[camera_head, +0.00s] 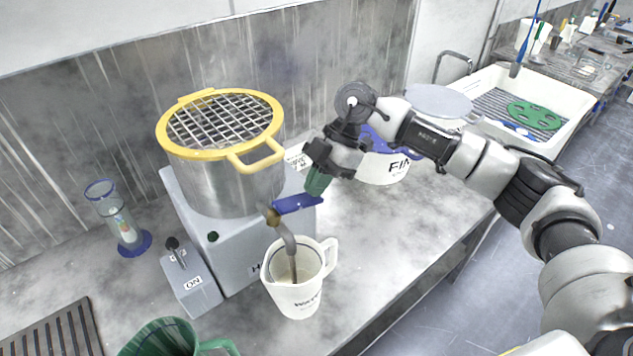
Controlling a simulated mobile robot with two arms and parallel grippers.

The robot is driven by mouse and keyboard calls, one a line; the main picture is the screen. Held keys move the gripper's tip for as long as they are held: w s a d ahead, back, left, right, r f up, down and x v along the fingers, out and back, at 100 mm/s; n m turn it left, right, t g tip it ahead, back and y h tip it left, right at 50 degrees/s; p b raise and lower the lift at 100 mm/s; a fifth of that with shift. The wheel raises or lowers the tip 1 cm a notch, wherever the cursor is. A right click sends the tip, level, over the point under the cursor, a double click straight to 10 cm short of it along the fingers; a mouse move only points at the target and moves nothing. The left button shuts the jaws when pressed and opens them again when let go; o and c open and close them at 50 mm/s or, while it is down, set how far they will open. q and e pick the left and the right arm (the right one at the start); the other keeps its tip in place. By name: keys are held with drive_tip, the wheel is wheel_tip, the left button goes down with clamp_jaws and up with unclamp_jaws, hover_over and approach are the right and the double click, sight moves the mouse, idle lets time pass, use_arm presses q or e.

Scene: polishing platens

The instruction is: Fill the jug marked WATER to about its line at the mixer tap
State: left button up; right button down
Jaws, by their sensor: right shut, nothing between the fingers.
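The white jug marked WATER (287,299) stands upright on the grey bench, its handle toward the right. The mixer tap's curved spout (289,241) reaches over its open mouth, and a thin brownish stream or tube runs down inside. The level against the line cannot be made out. The tap's blue lever (298,203) points right from the brass body (272,216). My right gripper (317,186) has green fingertips, shut and empty, close to the lever's outer end; whether they touch it I cannot tell. My left gripper is not in view.
The mixer, a steel pot (225,185) with a yellow-rimmed grid, stands behind the tap. An ON switch box (190,285), a glass cylinder (117,217) and a green jug (160,340) are left. A jug marked FIN (385,170) is behind my right gripper. Bench right of WATER is clear.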

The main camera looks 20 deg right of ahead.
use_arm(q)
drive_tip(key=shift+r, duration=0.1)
use_arm(e)
drive_tip(key=shift+r, duration=0.1)
idle(0.3)
use_arm(q)
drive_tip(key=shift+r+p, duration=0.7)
drive_tip(key=shift+p, duration=0.1)
use_arm(e)
drive_tip(key=shift+r, duration=0.75)
drive_tip(key=shift+d+r, duration=0.1)
drive_tip(key=shift+r, duration=0.05)
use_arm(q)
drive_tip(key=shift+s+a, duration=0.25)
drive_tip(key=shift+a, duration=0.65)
use_arm(e)
drive_tip(key=w+d+r, duration=0.1)
drive_tip(key=d+r, duration=0.3)
drive_tip(key=r, duration=0.8)
drive_tip(key=shift+w+r, duration=0.3)
drive_tip(key=shift+r, duration=0.1)
drive_tip(key=shift+d, duration=0.1)
